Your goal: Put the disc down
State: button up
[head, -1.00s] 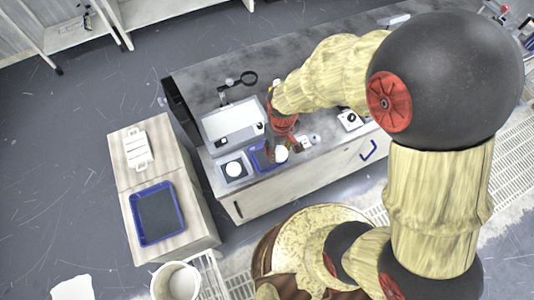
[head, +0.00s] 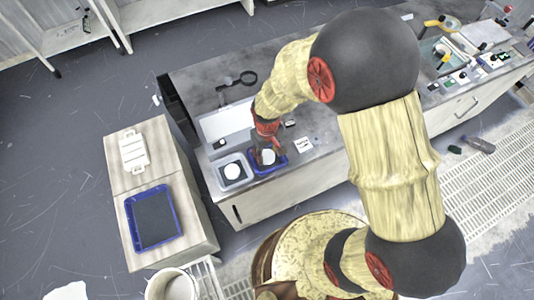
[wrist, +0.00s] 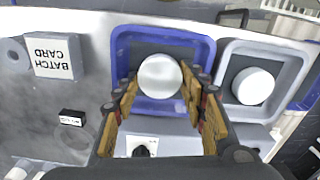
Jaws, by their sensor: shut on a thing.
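My gripper (wrist: 161,84) is shut on a white round disc (wrist: 160,77), one finger on each side of it. In the wrist view the disc appears within the rim of a blue tray (wrist: 122,47); I cannot tell whether it touches the tray floor. In the head view my gripper (head: 267,146) and the disc (head: 268,156) are over the blue tray (head: 281,165) on the bench. A grey tray (wrist: 225,66) stands just right of the blue one in the wrist view and holds another white disc (wrist: 252,86). It also shows in the head view (head: 233,183).
A batch card (wrist: 55,55) and a small black label block (wrist: 72,118) lie left of the blue tray in the wrist view. A wooden side cabinet holds another blue-rimmed tray (head: 154,216) and a white rack (head: 134,151). A white bucket (head: 172,284) stands below.

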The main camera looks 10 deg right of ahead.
jog(key=shift+f, duration=0.15)
jog(key=o, duration=1.1)
jog(key=shift+c, duration=0.2)
notch_tip(320, 180, up, 13)
jog(key=p, duration=0.4)
notch_tip(320, 180, up, 15)
jog(key=m+t, duration=0.2)
jog(key=t, duration=0.1)
send_over(267, 155)
jog(key=s+d, duration=0.2)
jog(key=d, duration=0.4)
jog(key=s+d+r+m+t, duration=0.2)
jog(key=s+d+r, duration=0.4)
jog(key=s+r, duration=0.4)
jog(key=shift+s+r+m+t, duration=0.35)
jog(key=shift+r+m, duration=0.15)
jog(key=shift+r, duration=0.15)
